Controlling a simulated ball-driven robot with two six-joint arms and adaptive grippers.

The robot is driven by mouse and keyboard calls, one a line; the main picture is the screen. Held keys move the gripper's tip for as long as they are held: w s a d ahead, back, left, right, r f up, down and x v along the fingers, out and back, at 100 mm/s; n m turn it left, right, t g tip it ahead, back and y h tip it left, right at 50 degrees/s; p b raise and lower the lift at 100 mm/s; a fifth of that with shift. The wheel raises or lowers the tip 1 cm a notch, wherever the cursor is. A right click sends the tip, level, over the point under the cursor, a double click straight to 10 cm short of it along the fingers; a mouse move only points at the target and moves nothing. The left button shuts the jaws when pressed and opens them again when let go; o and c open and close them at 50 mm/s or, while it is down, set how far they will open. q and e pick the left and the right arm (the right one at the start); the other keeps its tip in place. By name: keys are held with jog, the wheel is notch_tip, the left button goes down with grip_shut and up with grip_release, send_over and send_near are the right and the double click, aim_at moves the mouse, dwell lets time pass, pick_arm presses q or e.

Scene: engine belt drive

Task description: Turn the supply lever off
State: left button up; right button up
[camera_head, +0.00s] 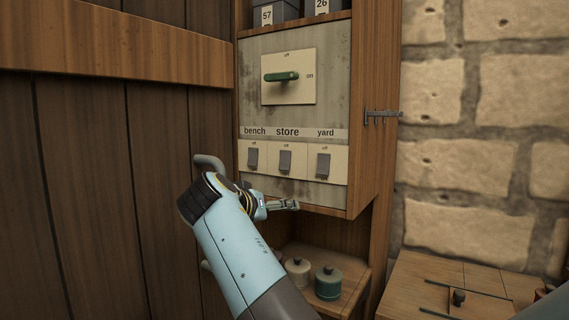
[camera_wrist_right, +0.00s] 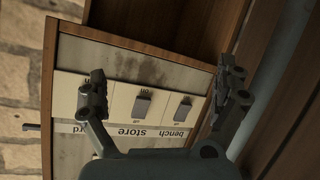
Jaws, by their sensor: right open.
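The supply lever (camera_head: 281,76) is a green handle on a pale plate (camera_head: 306,94) high on the grey panel. The lever is not visible in the right wrist view. My left gripper is not in view.
Bench (camera_head: 253,158), store (camera_head: 285,160) and yard (camera_head: 323,164) switches line the panel's lower part. A metal latch (camera_head: 382,115) projects from the cabinet's right side. Lidded pots (camera_head: 328,282) stand on the shelf below. A wooden door (camera_head: 90,170) with a handle is at left.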

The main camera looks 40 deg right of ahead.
notch_tip(320, 180, up, 16)
jog(key=w+m+h, duration=0.2)
jog(key=m+h, duration=0.1)
jog(key=m, duration=0.1)
jog(key=m+h+p, duration=0.1)
jog(key=m+h, duration=0.2)
send_near(279, 76)
jog(key=shift+n+g, duration=0.3)
jog(key=shift+g, duration=0.1)
jog(key=p+x, duration=0.2)
jog(key=x, duration=0.2)
jog(key=p+x, duration=0.1)
jog(key=x, duration=0.4)
jog(key=shift+w+r+p, duration=0.25)
jog(key=shift+p, duration=0.1)
jog(key=shift+w+d+f, duration=0.15)
jog(key=shift+d, duration=0.2)
jog(key=shift+c, duration=0.4)
jog(key=c, duration=0.9)
